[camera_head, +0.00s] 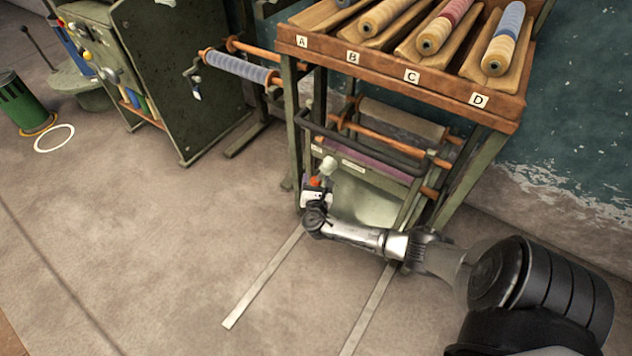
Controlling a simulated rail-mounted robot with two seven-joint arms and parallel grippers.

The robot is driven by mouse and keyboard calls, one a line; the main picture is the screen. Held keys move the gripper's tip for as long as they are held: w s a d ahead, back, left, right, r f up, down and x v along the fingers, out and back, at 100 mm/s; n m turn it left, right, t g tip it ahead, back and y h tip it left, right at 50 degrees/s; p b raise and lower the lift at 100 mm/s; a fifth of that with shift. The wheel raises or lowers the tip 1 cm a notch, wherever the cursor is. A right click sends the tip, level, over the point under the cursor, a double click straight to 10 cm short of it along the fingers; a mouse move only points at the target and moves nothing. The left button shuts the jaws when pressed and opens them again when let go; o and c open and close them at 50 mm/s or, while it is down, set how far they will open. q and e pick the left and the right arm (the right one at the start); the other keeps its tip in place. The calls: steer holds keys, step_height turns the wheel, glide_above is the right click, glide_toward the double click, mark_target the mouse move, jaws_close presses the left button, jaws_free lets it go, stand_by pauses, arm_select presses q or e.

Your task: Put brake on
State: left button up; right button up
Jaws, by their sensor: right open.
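My right arm comes in from the lower right. Its gripper (320,177) is at the left front of a low frame or cart (428,192) under the spool rack, near the left rack leg. The gripper is open. A pale rounded knob (328,164) shows right at the fingertips; I cannot tell whether they touch it. A small orange-red part (314,182) sits beside the gripper; what it belongs to is unclear. No part is plainly readable as a brake, and the wrist hides some of the low frame. My left gripper is not in view.
A green machine panel (185,75) and a green bin (25,105) stand to the left. Two pale floor strips (262,281) run forward. The front-left floor is clear.

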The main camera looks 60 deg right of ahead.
jaws_close()
steer(key=shift+s+r+p, duration=0.15)
steer(key=shift+p, duration=0.4)
steer(key=s+n+g+y+p, duration=0.3)
steer(key=s+n+p, duration=0.3)
steer(key=p, duration=1.2)
steer(key=shift+s+a+g, duration=0.2)
steer(key=shift+s+g, duration=0.4)
